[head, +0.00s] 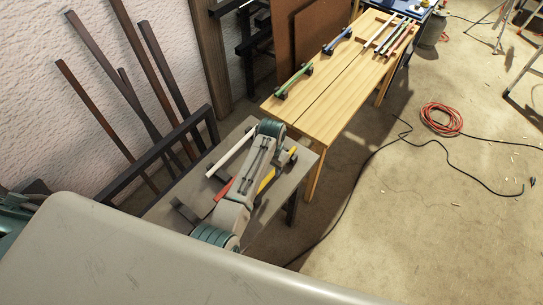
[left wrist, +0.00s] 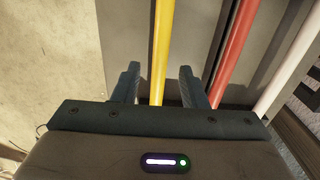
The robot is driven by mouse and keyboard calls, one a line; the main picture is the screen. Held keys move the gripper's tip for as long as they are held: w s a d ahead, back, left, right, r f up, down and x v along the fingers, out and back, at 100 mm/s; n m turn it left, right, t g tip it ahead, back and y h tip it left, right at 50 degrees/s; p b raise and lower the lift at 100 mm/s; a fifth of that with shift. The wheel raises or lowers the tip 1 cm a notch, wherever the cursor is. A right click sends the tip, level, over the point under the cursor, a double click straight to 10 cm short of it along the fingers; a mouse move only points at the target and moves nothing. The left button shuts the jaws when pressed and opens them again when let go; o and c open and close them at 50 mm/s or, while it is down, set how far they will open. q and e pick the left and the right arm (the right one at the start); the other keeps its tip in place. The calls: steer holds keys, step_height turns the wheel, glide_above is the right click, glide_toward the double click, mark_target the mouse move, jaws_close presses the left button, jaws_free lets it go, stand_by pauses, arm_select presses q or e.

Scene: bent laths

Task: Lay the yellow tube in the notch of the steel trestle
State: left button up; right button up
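The yellow tube (left wrist: 161,45) runs lengthwise between the two fingers of my left gripper (left wrist: 157,72), with a gap on each side. The gripper is open, and whether its fingers reach down to the tube's height is unclear. In the head view the yellow tube (head: 267,180) lies on the grey table (head: 160,212), partly hidden under my left arm, which covers most of the gripper. Grey metal legs (head: 527,72) at the right edge may belong to the steel trestle; no notch can be made out. My right gripper is not in view.
A red tube (left wrist: 233,45) and a white tube (left wrist: 290,62) lie right of the yellow one. A wooden table (head: 335,95) holds several bars on dark blocks. Dark bars lean on the wall. A red cable coil (head: 441,118) lies on otherwise fairly open floor.

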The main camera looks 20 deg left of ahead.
mark_target(272, 173)
arm_select(q)
step_height(272, 173, up, 9)
steer(key=b, duration=0.1)
stand_by(0.3)
stand_by(0.4)
